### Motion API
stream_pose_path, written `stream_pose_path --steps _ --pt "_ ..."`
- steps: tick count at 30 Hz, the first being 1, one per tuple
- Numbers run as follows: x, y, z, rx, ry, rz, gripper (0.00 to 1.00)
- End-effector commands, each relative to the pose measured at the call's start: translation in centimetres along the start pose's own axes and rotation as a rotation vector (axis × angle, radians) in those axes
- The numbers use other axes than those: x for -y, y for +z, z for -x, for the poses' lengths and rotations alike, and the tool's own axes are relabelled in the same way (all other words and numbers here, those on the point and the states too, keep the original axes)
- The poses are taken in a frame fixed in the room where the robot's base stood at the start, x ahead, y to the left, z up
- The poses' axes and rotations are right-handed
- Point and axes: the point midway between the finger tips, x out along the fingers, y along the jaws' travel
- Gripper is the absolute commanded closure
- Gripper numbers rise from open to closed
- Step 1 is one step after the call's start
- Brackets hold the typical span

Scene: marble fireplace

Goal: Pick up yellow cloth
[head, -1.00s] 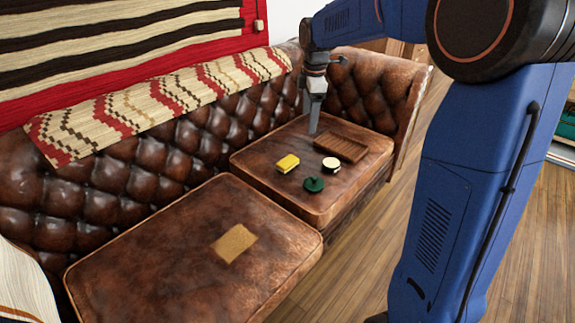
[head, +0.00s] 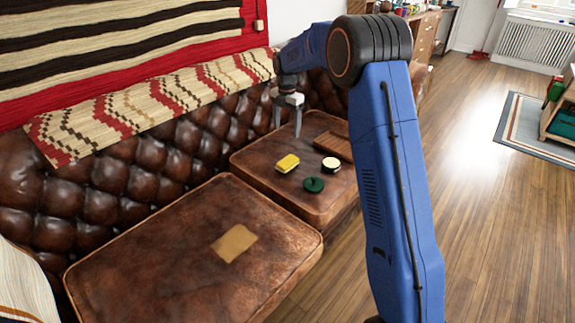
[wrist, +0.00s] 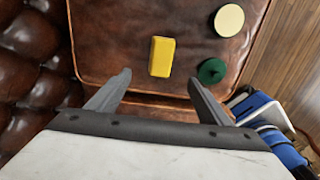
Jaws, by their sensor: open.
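A flat, dull-yellow cloth square (head: 234,243) lies on the near brown leather seat cushion (head: 150,250) in the head view. It does not show in the wrist view. A brighter yellow block (head: 288,163), like a sponge, lies on the far seat cushion (head: 250,160); this block also shows in the wrist view (wrist: 161,57). My gripper (head: 288,130) is open and empty, above the back part of the far cushion, well away from the cloth. In the wrist view its two fingers (wrist: 159,80) are spread, with the yellow block beyond their tips.
A round cream-topped item (head: 331,164), a green round item (head: 313,184) and a brown wooden tray (head: 336,146), partly hidden by my arm, are on the far cushion. The tufted sofa back (head: 150,170) carries a patterned throw (head: 150,105). The near cushion around the cloth is clear.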

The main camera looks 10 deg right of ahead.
Motion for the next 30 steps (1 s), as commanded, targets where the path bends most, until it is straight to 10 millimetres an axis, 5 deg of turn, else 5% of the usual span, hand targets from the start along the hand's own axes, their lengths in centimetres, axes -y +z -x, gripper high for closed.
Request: stream_pose_path --steps 15,30 --pt "0.1 -0.1 -9.0 -0.001 -0.002 -0.003 0.27" --pt "0.3 -0.1 -12.7 -0.001 -0.001 -0.003 0.27"
